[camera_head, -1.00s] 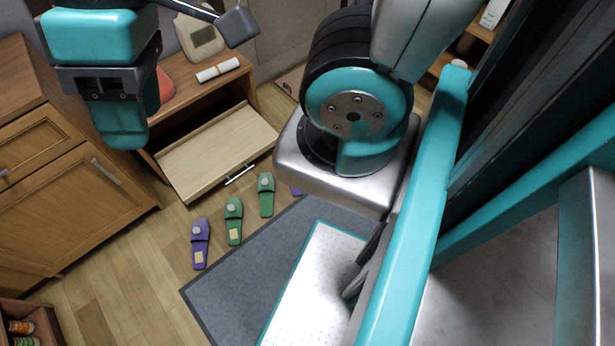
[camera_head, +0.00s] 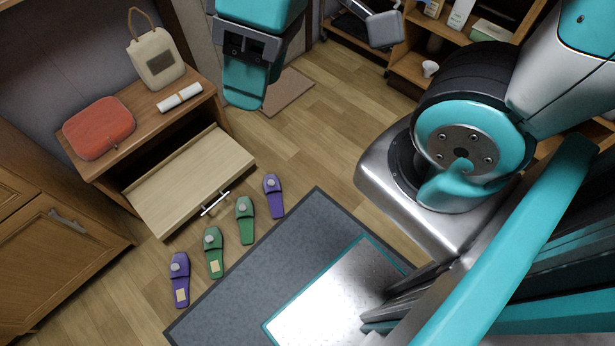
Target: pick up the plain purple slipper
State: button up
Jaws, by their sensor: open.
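The plain purple slipper (camera_head: 273,196) lies on the wooden floor at the right end of a row of slippers, with a grey button and no tan patch. Another purple slipper (camera_head: 180,281), with a tan patch, lies at the left end. Between them are a green slipper with a patch (camera_head: 214,253) and a plain green slipper (camera_head: 245,220). My gripper (camera_head: 244,84) hangs at the top of the head view, open and apart from the slippers. It appears above the plain purple slipper in the picture. No object shows in it.
A wooden bench (camera_head: 138,103) carries a red case (camera_head: 99,128), a cream bag (camera_head: 157,56) and a white roll (camera_head: 180,97). Its pulled-out panel (camera_head: 190,185), with a silver handle, stands close behind the slippers. A grey mat (camera_head: 240,300) lies in front. Bare floor lies right of the plain purple slipper.

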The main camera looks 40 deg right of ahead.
aim_at(272, 184)
jog(key=z, duration=0.35)
jog(key=k, duration=1.25)
jog(key=u, duration=0.75)
jog(key=i, duration=2.05)
jog(key=z, duration=0.85)
